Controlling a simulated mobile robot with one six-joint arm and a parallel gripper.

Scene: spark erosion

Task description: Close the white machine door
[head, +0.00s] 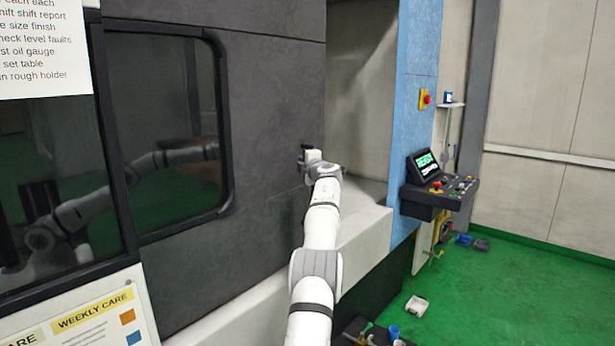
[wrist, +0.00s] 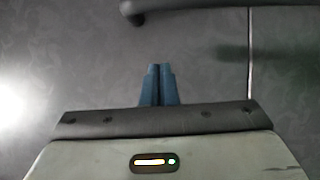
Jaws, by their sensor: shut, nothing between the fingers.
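The machine door (head: 275,110) looks dark grey, not white, with a dark window (head: 165,110) framed in black. To the right of its edge, the machine opening (head: 360,90) stands uncovered, showing a pale interior. My gripper (head: 302,158) is in front of the dark panel near its right edge. In the wrist view, my gripper's blue fingers (wrist: 158,84) are shut and empty, pointing at a dark mottled surface (wrist: 90,60). I cannot tell whether the fingertips touch it. A thin vertical seam (wrist: 250,55) runs to their right.
A blue post (head: 415,110) borders the opening on the right, with a control panel (head: 440,185) beside it. A white ledge (head: 360,235) runs below the opening. Small items, including a white container (head: 416,306), lie on the green floor (head: 500,300), which is otherwise open at right.

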